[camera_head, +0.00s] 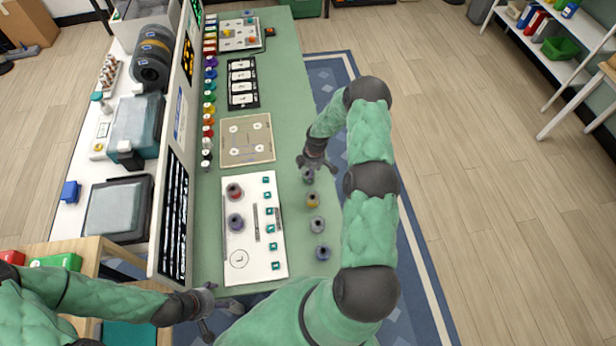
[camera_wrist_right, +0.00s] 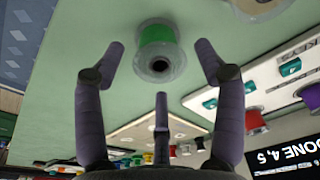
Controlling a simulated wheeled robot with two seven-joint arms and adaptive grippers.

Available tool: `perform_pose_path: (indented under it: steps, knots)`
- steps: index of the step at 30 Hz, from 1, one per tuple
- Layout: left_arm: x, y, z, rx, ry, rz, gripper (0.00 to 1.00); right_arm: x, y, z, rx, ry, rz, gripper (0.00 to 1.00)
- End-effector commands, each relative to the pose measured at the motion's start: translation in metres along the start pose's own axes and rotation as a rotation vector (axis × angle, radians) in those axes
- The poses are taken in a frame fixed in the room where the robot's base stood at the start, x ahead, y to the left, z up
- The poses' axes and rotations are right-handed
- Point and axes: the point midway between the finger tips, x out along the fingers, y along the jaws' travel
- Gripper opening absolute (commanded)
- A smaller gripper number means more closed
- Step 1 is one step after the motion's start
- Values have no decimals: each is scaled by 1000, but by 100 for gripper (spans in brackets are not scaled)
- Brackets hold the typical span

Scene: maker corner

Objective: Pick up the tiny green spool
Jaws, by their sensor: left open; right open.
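The tiny green spool (camera_wrist_right: 157,40) stands on the green table, with pale flanges and a dark hole in its end. In the head view it is the small spool (camera_head: 308,175) by my right gripper (camera_head: 312,163), partly covered by the fingers. In the right wrist view my right gripper (camera_wrist_right: 160,68) is open, its fingers spread around the spool's near side with visible gaps. I see no contact. My left gripper (camera_head: 206,304) is open and empty at the near end of the table, far from the spool.
An orange-yellow spool (camera_head: 313,200), a grey one (camera_head: 317,225) and a blue one (camera_head: 323,253) stand in a row along the table's right edge. A white board (camera_head: 262,183) holds a red spool (camera_head: 235,191) and a purple spool (camera_head: 236,222). A beige board (camera_head: 247,140) lies beyond.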

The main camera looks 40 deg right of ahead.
Motion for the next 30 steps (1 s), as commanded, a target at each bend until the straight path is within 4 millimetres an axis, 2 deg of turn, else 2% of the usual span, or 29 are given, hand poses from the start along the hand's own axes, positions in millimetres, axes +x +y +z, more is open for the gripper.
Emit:
perform_pose_path:
  steps: [6,9,18,19,20,24,30]
  knots:
    - [-1,0,0,0,0,0,74,27,0,-1,0,-1,-2,71]
    - [-1,0,0,0,0,0,74,34,1,-1,1,0,-1,71]
    - [-1,0,0,0,0,0,74,37,1,-1,1,0,0,71]
    - [-1,0,0,0,0,0,74,37,1,-1,1,0,0,68]
    - [-1,0,0,0,0,0,74,37,1,-1,1,0,0,59]
    - [-1,0,0,0,0,0,74,37,1,-1,1,0,-1,20]
    - [-1,0,0,0,0,0,74,37,1,-1,0,0,-1,17]
